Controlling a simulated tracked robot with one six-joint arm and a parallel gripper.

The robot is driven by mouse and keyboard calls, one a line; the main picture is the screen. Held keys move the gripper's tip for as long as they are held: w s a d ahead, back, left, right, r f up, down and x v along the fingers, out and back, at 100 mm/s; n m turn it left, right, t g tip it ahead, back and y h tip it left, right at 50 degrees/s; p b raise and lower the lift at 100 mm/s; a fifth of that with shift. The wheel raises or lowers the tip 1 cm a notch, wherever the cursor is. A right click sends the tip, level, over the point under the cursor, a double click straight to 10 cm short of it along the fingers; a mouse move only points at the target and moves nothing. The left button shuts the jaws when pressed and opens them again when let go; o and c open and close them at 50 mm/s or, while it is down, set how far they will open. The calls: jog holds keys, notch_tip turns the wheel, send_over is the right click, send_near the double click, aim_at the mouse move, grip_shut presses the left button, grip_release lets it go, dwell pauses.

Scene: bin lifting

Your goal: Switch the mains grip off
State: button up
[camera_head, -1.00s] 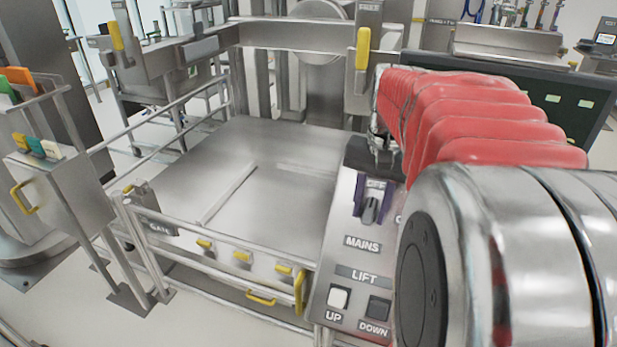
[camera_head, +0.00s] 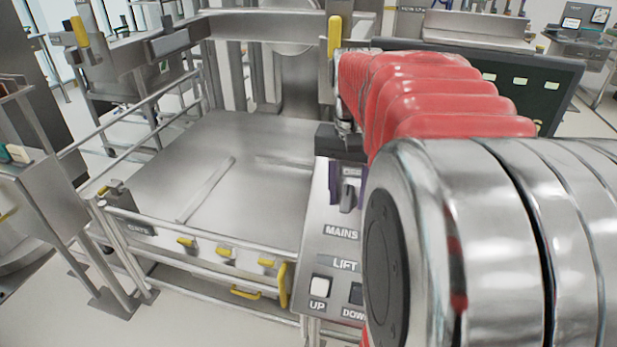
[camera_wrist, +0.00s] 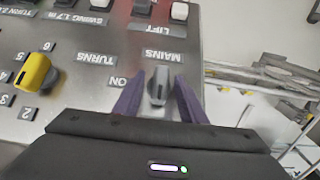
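The mains grip (camera_head: 347,195) is a small grey knob on the sloping panel, above the MAINS label in the head view. It also shows in the wrist view (camera_wrist: 158,86), where the panel appears upside down, with an ON label to its left. My gripper (camera_wrist: 157,98) has its two purple fingers on either side of the grip, with a gap visible on both sides. The gripper is open and not closed on it. In the head view my gripper (camera_head: 346,180) is partly hidden by my arm. Its dark body covers the panel just above the grip.
The white UP button (camera_head: 320,287) and the dark DOWN button (camera_head: 356,293) lie below on the same panel. A yellow TURNS knob (camera_wrist: 36,73) stands to the left in the wrist view. The metal lift platform (camera_head: 190,165) with rails is left of the panel.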

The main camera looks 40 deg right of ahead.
aim_at(346, 197)
notch_tip(346, 197, up, 13)
jog(key=shift+a, duration=0.15)
dwell(0.4)
jog(key=shift+r, duration=0.1)
dwell(0.4)
jog(key=s+a+f+n+t, duration=0.2)
jog(key=a+f+n, duration=0.3)
jog(key=a+f, duration=0.3)
jog(key=s+a+f+n+t, duration=0.2)
jog(key=a+f+n, duration=0.3)
jog(key=a, duration=1.1)
notch_tip(346, 197, down, 3)
jog(key=shift+s+f+t, duration=0.2)
jog(key=shift+t, duration=0.6)
jog(key=shift+c, duration=0.9)
